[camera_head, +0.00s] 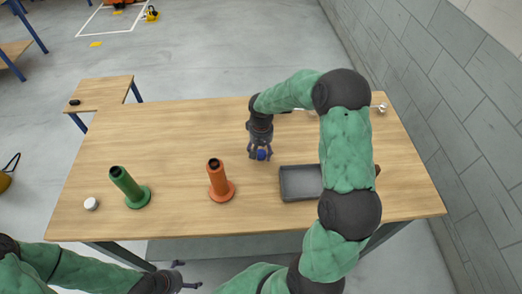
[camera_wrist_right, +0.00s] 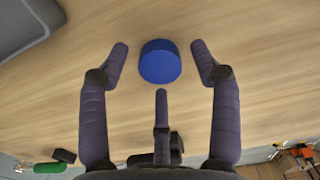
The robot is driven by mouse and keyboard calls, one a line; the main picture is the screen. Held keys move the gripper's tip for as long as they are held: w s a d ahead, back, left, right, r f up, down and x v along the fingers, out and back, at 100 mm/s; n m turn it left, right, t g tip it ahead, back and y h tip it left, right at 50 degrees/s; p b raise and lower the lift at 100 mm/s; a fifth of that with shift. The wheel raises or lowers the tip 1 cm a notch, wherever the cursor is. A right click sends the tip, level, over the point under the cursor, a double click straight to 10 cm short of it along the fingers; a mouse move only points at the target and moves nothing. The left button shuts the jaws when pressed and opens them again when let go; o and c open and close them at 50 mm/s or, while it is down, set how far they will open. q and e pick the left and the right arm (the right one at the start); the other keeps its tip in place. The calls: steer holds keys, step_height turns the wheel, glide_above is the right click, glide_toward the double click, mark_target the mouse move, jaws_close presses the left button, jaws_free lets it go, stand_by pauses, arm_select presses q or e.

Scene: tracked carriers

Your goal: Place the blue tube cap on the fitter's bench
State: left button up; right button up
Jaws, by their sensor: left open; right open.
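The blue tube cap (camera_head: 261,155) is on the large wooden table (camera_head: 180,125), right of the orange tube. In the right wrist view the same cap (camera_wrist_right: 160,62) lies between the spread fingertips, with a gap on each side. My right gripper (camera_head: 260,157) points down over the cap and is open. My left gripper (camera_head: 187,276) is open and empty below the table's front edge. A smaller wooden bench (camera_head: 104,92) stands at the back left; no label shows which surface is the fitter's bench.
A green tube (camera_head: 128,186) and an orange tube (camera_head: 218,180) stand on round bases. A white cap (camera_head: 91,203) lies at the table's front left. A grey tray (camera_head: 300,184) is right of the blue cap. A small dark object (camera_head: 75,102) lies on the smaller bench.

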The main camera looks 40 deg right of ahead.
mark_target(261, 153)
step_height(261, 153, up, 12)
steer(key=p, duration=0.2)
steer(key=shift+r+p, duration=0.15)
steer(key=shift+p, duration=0.2)
